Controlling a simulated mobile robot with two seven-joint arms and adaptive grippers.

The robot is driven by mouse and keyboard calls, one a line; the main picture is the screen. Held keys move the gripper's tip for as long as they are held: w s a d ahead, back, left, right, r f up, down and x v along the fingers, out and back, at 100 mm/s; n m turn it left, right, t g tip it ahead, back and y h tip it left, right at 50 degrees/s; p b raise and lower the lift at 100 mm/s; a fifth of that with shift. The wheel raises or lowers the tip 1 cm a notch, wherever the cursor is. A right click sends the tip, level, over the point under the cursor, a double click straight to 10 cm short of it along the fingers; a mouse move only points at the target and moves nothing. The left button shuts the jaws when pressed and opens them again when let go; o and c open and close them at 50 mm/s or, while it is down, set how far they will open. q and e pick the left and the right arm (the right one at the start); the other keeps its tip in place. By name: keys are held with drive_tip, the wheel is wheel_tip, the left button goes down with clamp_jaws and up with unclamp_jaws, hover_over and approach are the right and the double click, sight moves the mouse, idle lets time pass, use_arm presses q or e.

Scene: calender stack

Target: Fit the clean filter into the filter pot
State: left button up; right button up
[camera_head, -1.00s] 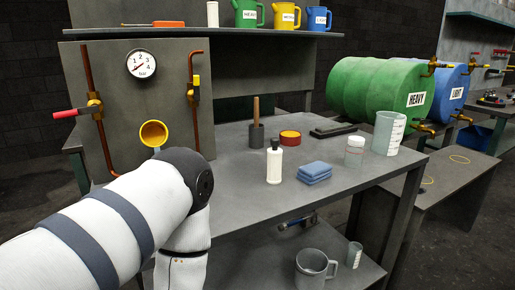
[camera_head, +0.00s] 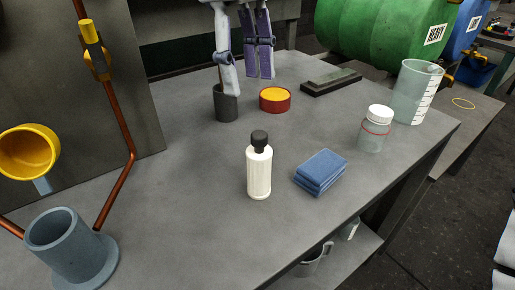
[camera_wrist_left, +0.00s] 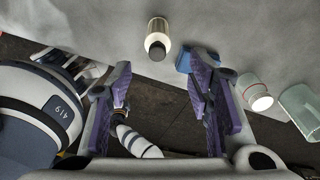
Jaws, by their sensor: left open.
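A blue-grey open pot (camera_head: 68,245) with a flanged base stands upright at the lower left of the head view; it looks like the filter pot, and I see nothing inside it. My left gripper (camera_head: 244,84) is at the top of the head view, well behind this cylinder. Its fingers are apart and empty in the wrist view (camera_wrist_left: 160,78). My right gripper is not visible.
A yellow cup (camera_head: 29,152) and copper pipe (camera_head: 120,120) stand at the left. A dark holder (camera_head: 226,104), red-yellow tin (camera_head: 275,99), blue cloths (camera_head: 320,172), lidded jar (camera_head: 374,130) and beaker (camera_head: 417,92) stand on the table. Clear tabletop lies between pot and white cylinder.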

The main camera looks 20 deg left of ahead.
sight(259, 133)
use_arm(q)
drive_tip(key=f, duration=0.3)
drive_tip(key=d+f, duration=0.1)
drive_tip(key=f, duration=0.3)
drive_tip(key=s+d+f, duration=0.1)
drive_tip(key=f, duration=0.2)
drive_tip(key=shift+d+f, duration=0.15)
drive_tip(key=shift+f, duration=0.1)
clamp_jaws()
